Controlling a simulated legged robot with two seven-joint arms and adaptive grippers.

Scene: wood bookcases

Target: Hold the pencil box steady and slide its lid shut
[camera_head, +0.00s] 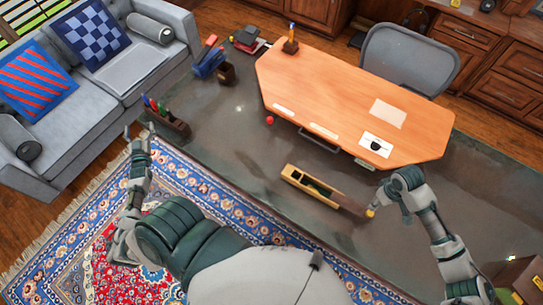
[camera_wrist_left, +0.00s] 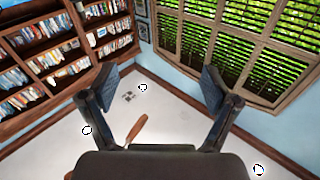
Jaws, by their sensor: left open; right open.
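The pencil box (camera_head: 297,178) is a long wooden box on the dark grey surface, in the middle right of the head view. Its left part is uncovered and shows a dark inside. The brown lid (camera_head: 347,203) sticks out to the right. My right gripper (camera_head: 376,207) is open at the lid's outer right end, close to a small yellow spot; I cannot tell whether it touches. My left gripper (camera_head: 140,133) is open and empty, raised far to the left of the box. Its spread fingers also show in the left wrist view (camera_wrist_left: 158,88).
An orange-brown desk (camera_head: 350,85) stands behind the box, with a grey chair (camera_head: 408,58) beyond. A red ball (camera_head: 269,120) lies left of the box. A pen holder (camera_head: 168,120) stands near my left gripper. A grey sofa (camera_head: 110,90) is at left. The grey surface around the box is mostly clear.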

